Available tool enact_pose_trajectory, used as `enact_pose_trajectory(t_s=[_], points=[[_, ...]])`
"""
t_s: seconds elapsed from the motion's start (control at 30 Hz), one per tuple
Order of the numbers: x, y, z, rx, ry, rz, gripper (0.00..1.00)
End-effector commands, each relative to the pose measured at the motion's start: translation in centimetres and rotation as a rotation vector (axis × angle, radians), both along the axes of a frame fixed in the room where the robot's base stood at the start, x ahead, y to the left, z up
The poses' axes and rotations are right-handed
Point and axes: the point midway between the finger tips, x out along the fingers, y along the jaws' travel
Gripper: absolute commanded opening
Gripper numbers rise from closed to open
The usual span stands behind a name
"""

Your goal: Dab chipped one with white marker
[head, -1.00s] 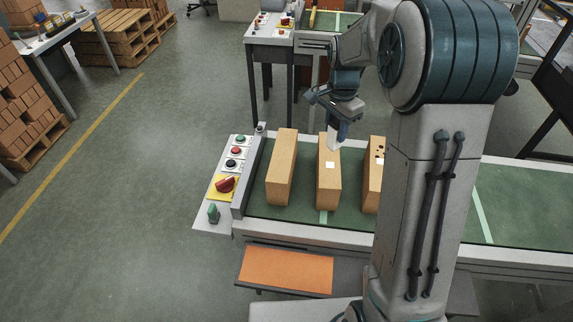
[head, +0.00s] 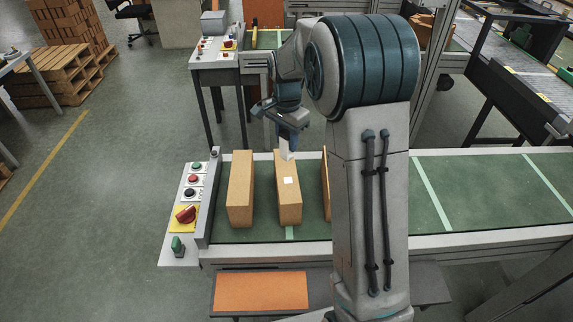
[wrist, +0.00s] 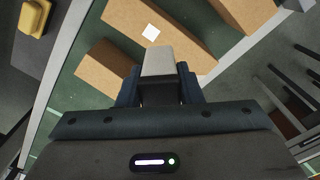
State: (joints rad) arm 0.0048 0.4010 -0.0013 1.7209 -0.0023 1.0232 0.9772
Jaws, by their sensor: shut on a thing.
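My gripper (head: 288,134) is shut on a pale white marker (head: 287,154), held pointing down at the far end of the middle brick. In the wrist view the marker (wrist: 158,62) is a pale grey block between the fingers. The middle brick (head: 290,209) is tan, lies on the green belt and has a white square on its top. I cannot tell whether the marker's tip touches it. A plain tan brick (head: 240,190) lies to the left. A third brick (head: 326,185) at right is mostly hidden behind my arm. No chip is clear now.
The bricks lie on a green conveyor belt (head: 475,195) with pale cross stripes. A control panel (head: 186,195) with buttons and a red knob is at its left end. An orange board (head: 261,291) lies in front. The belt's right part is clear.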

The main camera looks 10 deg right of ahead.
Motion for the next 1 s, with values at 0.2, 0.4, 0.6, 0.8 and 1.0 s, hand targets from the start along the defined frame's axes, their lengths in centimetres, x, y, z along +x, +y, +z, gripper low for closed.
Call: enact_pose_trajectory(t_s=[0.2,0.4,0.6,0.8,1.0], points=[[3.3,-0.4,0.1,0.001,-0.001,0.000,0.18],[3.9,-0.5,-0.6,0.001,-0.002,0.000,0.18],[3.8,-0.5,-2.4,0.001,-0.001,0.000,0.18],[3.9,-0.4,-4.5,0.000,-0.002,-0.001,0.18],[3.8,-0.4,-5.9,0.001,-0.002,-0.001,0.18]])
